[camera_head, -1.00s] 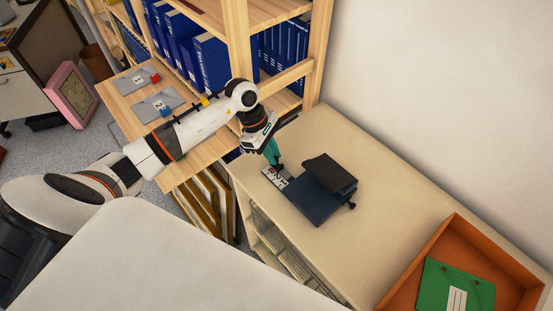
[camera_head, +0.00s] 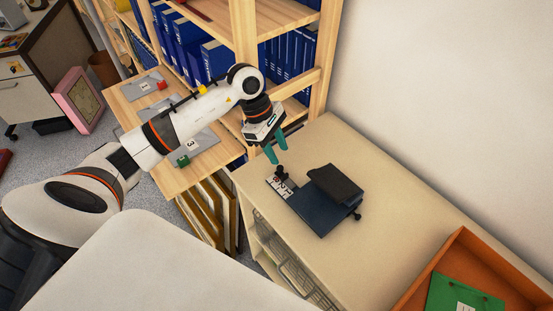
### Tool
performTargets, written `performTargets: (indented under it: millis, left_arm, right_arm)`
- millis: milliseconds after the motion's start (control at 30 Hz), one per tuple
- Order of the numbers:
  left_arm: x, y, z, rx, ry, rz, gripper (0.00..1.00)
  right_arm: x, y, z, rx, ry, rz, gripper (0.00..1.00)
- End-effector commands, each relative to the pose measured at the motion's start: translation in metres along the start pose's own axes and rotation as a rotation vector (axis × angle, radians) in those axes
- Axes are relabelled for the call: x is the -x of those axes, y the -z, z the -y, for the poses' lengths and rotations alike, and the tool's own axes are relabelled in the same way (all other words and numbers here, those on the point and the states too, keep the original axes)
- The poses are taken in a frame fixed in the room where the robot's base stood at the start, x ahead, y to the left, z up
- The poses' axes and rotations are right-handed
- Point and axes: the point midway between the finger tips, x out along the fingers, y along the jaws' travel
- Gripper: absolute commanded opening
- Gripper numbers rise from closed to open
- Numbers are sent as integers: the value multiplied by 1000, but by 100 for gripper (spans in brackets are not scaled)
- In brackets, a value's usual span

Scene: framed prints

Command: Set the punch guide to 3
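The dark blue punch (camera_head: 322,212) with a black lever (camera_head: 335,183) lies on the cream cabinet top. Its white numbered guide strip (camera_head: 276,186) sticks out at the left end, toward my gripper. A small black knob (camera_head: 281,172) stands on the strip near its far edge. The digits are too small to tell which number the knob marks. My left gripper (camera_head: 277,156) has teal fingers spread apart. It is empty, just above and behind the knob, and seems clear of it. My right gripper is not in view.
An orange tray (camera_head: 440,262) with a green folder (camera_head: 455,298) is at the lower right. A wooden shelf with blue binders (camera_head: 285,65) stands behind my arm. A wooden surface at left holds grey numbered plates and a green block (camera_head: 183,161). The cabinet top around the punch is clear.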

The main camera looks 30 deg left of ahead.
Motion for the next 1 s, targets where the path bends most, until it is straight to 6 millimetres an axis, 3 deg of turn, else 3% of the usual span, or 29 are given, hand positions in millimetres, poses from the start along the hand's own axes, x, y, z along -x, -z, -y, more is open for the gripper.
performTargets:
  millis: [200, 333, 867, 1000]
  left_arm:
    - [31, 12, 1, -1, 3, 1, 39]
    - [39, 16, 0, 0, 1, 1, 39]
    - [40, 17, 0, 1, 0, -2, 39]
    - [31, 36, -2, 7, 10, -91, 39]
  right_arm:
    - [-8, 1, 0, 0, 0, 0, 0]
    - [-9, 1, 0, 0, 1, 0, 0]
    - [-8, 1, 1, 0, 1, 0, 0]
    - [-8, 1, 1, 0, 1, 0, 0]
